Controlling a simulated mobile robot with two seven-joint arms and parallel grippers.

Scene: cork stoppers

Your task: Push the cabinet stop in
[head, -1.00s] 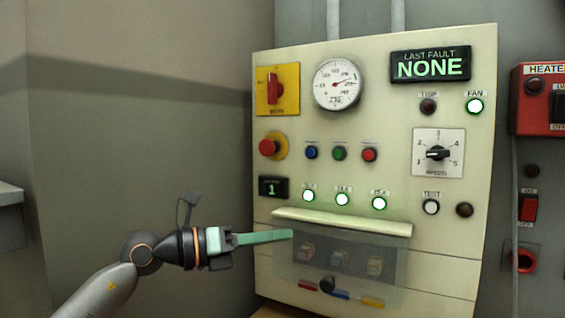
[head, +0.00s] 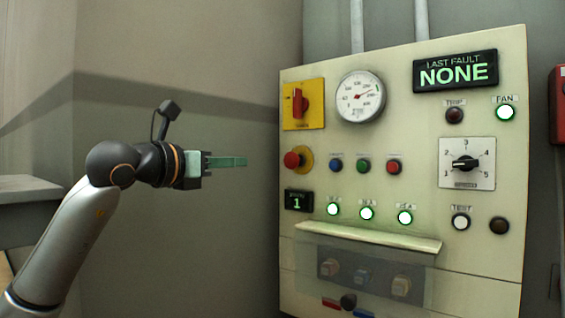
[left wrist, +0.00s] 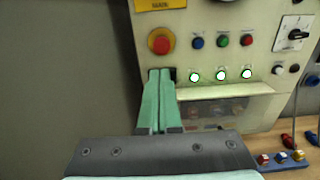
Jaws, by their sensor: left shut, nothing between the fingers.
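The cabinet stop is a red mushroom button (head: 292,160) on a yellow ring, on the left side of the cream cabinet (head: 400,140), below the yellow rotary switch. It also shows in the left wrist view (left wrist: 160,42), just above the fingertips. My left gripper (head: 245,162) is shut and empty, its green fingers pointing right at about the button's height in the head view. A gap shows between the fingertips and the button. In the left wrist view the fingertips (left wrist: 160,72) hide part of the panel below the button. My right gripper is not in view.
A red rotary switch (head: 299,103) on a yellow plate sits above the button. Blue, green and red small buttons (head: 364,167) are to its right. A clear cover (head: 370,270) with a ledge juts out lower down. Free space lies left of the cabinet.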

